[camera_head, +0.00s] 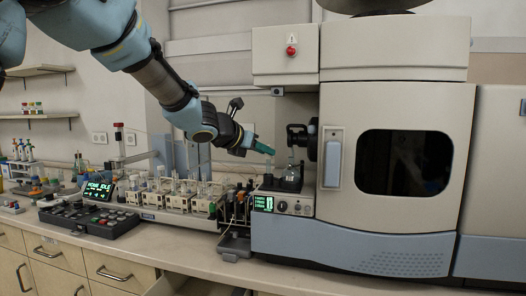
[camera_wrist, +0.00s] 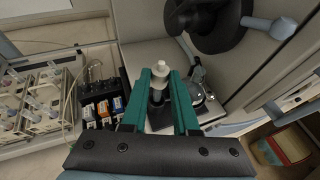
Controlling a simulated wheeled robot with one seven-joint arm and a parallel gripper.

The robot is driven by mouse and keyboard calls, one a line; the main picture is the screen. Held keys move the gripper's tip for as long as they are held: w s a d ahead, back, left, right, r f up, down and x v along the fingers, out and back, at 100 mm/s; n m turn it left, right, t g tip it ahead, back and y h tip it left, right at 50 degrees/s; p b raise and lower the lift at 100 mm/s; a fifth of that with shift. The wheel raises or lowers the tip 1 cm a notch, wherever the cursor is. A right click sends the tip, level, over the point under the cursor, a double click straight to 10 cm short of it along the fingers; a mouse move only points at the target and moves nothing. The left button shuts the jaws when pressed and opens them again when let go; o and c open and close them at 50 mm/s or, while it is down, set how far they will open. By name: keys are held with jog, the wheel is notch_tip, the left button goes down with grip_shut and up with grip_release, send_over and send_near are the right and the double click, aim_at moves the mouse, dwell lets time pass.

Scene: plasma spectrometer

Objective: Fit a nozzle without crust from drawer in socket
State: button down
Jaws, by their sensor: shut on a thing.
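My gripper (camera_head: 264,149) has green fingers and is near the front left of the spectrometer (camera_head: 345,85), above a small unit with a green display (camera_head: 290,203). In the wrist view my gripper (camera_wrist: 160,74) is shut on a small pale piece with a white tip (camera_wrist: 161,70), probably the nozzle. Whether it has crust is too small to tell. A dark upright cylinder (camera_wrist: 157,96) shows between the fingers below it; I cannot tell whether they touch. A black round fitting (camera_head: 309,140) projects from the spectrometer to the gripper's right. I cannot clearly make out the socket.
A glass flask (camera_head: 291,176) stands on the display unit, close to the fingers. A rack of small bottles (camera_wrist: 101,105) and a sampler (camera_head: 180,200) stand to the left. A drawer (camera_head: 172,286) seems to stand open below the bench's front edge.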

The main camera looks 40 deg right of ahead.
jog(key=shift+f+b, duration=1.45)
jog(key=shift+b, duration=0.1)
jog(key=c, duration=0.6)
grip_release()
jog(key=v, duration=1)
jog(key=shift+a+r+b, duration=0.2)
jog(key=shift+a+b, duration=0.15)
jog(key=shift+s, duration=0.1)
